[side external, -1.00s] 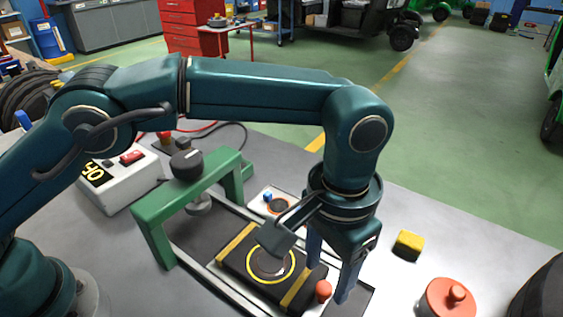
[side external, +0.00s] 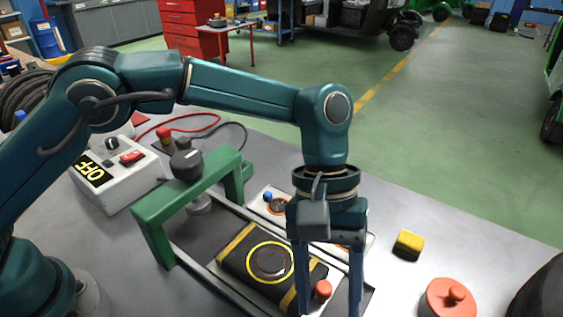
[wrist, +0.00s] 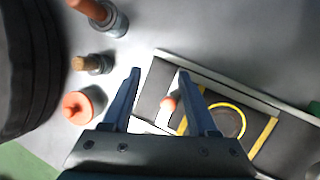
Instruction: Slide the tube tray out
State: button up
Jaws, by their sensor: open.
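The tube tray (side external: 264,301) is a pale plate between two rails, bearing a black tube piece (side external: 240,262) with yellow stripes and a yellow ring. A red knob (side external: 323,289) stands at the tray's front end. My gripper (side external: 328,303) is open and points down over this end, its fingers either side of the knob in the side view. In the wrist view the knob (wrist: 168,103) appears between the fingers, nearer the right one. I cannot tell whether the fingers reach down to its height.
A green press frame (side external: 155,225) with a black knob bridges the rails behind the tray. A control box (side external: 112,175) reads OFF. A yellow block (side external: 408,244) and a red-topped round pot (side external: 449,299) stand to the right. A black tyre is at the right edge.

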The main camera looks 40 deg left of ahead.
aim_at(324, 286)
jog(key=n+h, duration=0.1)
jog(key=n, duration=0.1)
jog(key=w+a+n+h, duration=0.1)
jog(key=n, duration=0.1)
jog(key=w+a+n+h, duration=0.1)
jog(key=n, duration=0.1)
jog(key=shift+a+f+n+g, duration=0.1)
jog(key=shift+a+n+g, duration=0.05)
jog(key=shift+n+g, duration=0.15)
jog(key=w+a+n, duration=0.1)
jog(key=n, duration=0.1)
jog(key=w+a+n+h, duration=0.1)
jog(key=a+n, duration=0.1)
jog(key=shift+w+a+t+h, duration=0.3)
jog(key=shift+w+t, duration=0.1)
jog(key=shift+f, duration=0.1)
jog(key=shift+x, duration=2.35)
grip_shut()
jog(key=shift+d, duration=0.1)
